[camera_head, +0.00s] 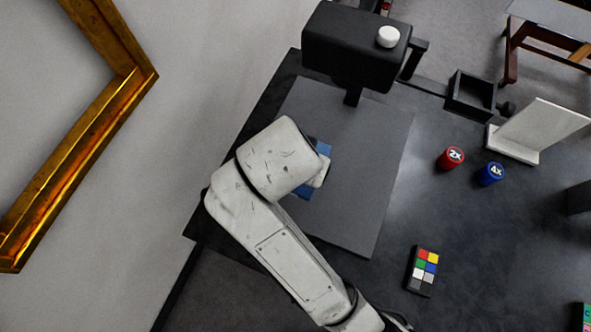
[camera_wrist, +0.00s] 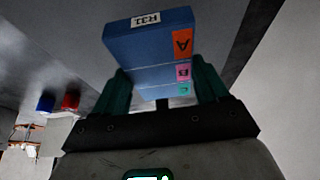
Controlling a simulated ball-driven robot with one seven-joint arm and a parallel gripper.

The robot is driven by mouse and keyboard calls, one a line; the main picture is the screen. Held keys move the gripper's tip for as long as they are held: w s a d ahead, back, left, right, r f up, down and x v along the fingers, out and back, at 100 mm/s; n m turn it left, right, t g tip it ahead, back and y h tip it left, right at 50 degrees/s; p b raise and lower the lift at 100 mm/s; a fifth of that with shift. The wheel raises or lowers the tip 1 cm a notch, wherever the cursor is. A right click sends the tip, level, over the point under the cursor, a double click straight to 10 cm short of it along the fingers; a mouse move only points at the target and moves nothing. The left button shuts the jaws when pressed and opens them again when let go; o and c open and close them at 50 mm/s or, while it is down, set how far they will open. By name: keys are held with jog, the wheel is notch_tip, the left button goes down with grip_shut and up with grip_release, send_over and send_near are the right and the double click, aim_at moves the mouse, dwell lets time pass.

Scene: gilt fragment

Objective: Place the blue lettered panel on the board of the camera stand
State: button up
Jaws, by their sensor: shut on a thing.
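The blue lettered panel (camera_wrist: 148,45) fills the space between my two green fingers in the wrist view. It carries an R31 label and coloured tags A, B and C. My gripper (camera_wrist: 160,72) is shut on it. In the head view, only blue edges of the panel (camera_head: 323,149) show around my wrist, which hides the rest and the fingers. The camera stand (camera_head: 352,48) has a black head with a white knob. Its flat grey board (camera_head: 360,190) lies below my gripper and the panel. I cannot tell whether the panel touches the board.
Right of the board are a red 2X cap (camera_head: 450,158), a blue 4X cap (camera_head: 490,174), a white L-shaped stand (camera_head: 540,130), a black open box (camera_head: 471,95) and a colour chart (camera_head: 422,271). A gilt frame (camera_head: 95,105) is at left. The board's right half is bare.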

jog(key=f, duration=0.1)
jog(key=w+a+f, duration=0.1)
jog(key=w+f, duration=0.1)
jog(key=shift+a, duration=0.25)
jog(key=shift+w+a+f+p, duration=0.15)
jog(key=shift+f+p, duration=0.4)
jog(key=shift+f, duration=1.15)
jog(key=shift+f, duration=0.15)
jog(key=o, duration=1.2)
jog(key=p+v, duration=0.3)
jog(key=v, duration=0.8)
jog(key=shift+w+r, duration=0.15)
jog(key=shift+r, duration=0.05)
jog(key=shift+s+r+p, duration=0.25)
jog(key=shift+r+p, duration=0.25)
jog(key=shift+p, duration=0.1)
